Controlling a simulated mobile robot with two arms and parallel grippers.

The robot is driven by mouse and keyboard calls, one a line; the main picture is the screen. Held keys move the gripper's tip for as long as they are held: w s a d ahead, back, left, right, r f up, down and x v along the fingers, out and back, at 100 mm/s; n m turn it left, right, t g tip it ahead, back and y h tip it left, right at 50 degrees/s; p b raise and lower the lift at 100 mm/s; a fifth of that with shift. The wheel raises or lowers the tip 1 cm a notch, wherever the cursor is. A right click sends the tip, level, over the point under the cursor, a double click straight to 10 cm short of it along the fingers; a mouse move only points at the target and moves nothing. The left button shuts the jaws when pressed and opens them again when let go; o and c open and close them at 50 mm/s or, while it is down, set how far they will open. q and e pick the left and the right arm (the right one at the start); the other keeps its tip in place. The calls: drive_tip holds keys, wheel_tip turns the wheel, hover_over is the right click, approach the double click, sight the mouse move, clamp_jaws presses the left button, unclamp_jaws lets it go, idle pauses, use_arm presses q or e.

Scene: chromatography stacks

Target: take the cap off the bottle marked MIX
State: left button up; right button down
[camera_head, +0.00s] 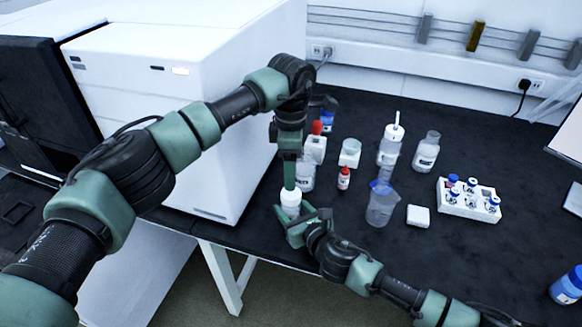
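A white cap-like piece (291,197) shows near the front edge of the dark bench, between my two grippers. I cannot see a MIX label, and most of what is below the white piece is hidden. My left gripper (290,184) points down from above, its green finger touching or just in front of the white piece. My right gripper (298,222) comes in low from the right, close below the white piece. Whether either gripper is closed on anything is unclear. A clear bottle (305,176) stands just behind my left gripper, partly hidden; its label is not readable.
Close behind stand a small red-capped bottle (344,178), a red-topped white container (315,148) and a beaker (381,204). Farther right are a wash bottle (389,148), a clear bottle (426,153) and a vial rack (467,211). A large white instrument (190,110) stands left.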

sight(291, 193)
use_arm(q)
drive_tip(key=m, duration=0.6)
drive_tip(key=shift+m, duration=0.4)
drive_tip(key=m, duration=1.4)
drive_tip(key=shift+f, duration=4.05)
